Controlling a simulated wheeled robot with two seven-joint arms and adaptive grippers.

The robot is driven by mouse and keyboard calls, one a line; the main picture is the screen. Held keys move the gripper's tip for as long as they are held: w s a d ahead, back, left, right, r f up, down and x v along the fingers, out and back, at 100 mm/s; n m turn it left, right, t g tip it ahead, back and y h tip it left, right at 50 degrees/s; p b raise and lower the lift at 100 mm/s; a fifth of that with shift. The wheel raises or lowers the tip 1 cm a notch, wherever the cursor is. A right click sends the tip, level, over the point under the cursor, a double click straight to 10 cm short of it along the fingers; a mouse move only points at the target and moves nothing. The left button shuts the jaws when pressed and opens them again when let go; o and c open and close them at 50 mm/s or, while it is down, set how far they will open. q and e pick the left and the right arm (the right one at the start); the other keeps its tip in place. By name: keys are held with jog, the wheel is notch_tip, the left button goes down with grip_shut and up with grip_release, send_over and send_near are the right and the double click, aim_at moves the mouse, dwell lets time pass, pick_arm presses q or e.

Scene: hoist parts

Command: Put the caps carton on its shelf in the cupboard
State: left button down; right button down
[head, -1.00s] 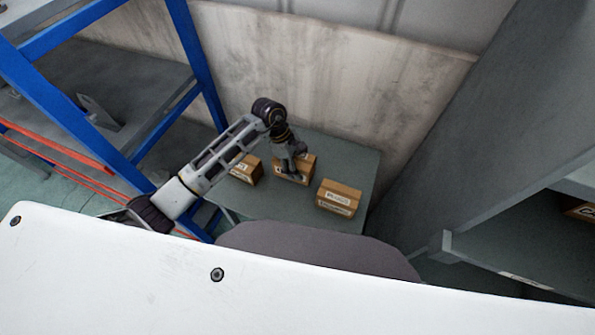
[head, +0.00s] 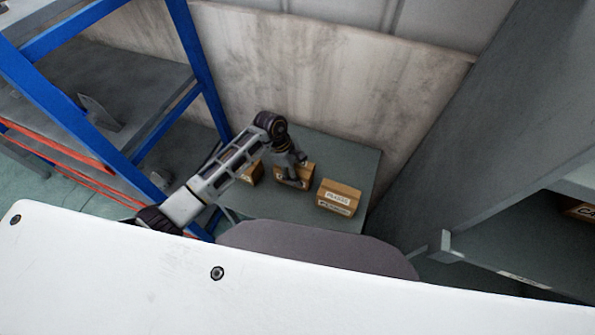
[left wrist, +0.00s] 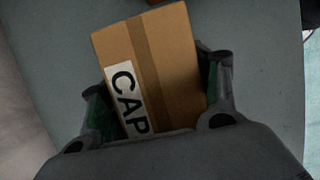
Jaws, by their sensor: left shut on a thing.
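The caps carton, a brown box with a white label reading "CAP", fills the middle of the left wrist view (left wrist: 172,55). In the head view the carton (head: 281,171) is the middle box at the grey table, partly hidden by my gripper. My left gripper (head: 297,174) is shut on it, with a finger on each side in the left wrist view (left wrist: 155,92). I cannot tell whether the carton touches the table. The grey cupboard (head: 470,135) stands at the right, with a shelf (head: 510,262) low in the picture. My right gripper is not in view.
On the grey table (head: 350,155), a carton labelled "PLUGS" (head: 338,198) is just right of the held one. Another carton (head: 254,174) is at the left, partly behind my arm. A carton (head: 583,210) sits inside the cupboard. A blue rack (head: 205,70) stands left.

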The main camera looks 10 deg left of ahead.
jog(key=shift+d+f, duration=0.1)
pick_arm(q)
jog(key=c, duration=0.7)
grip_release()
jog(key=shift+f, duration=0.1)
jog(key=shift+c, duration=0.2)
jog(key=o, duration=0.4)
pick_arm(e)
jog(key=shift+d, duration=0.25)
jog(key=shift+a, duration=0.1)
pick_arm(q)
jog(key=shift+v, duration=0.8)
jog(key=v, duration=0.5)
jog(key=shift+a+r, duration=0.1)
jog(key=shift+r, duration=0.15)
jog(key=b+v, duration=0.1)
jog(key=v, duration=0.3)
jog(key=shift+r, duration=0.1)
jog(key=shift+a+r, duration=0.15)
jog(key=shift+r, duration=0.2)
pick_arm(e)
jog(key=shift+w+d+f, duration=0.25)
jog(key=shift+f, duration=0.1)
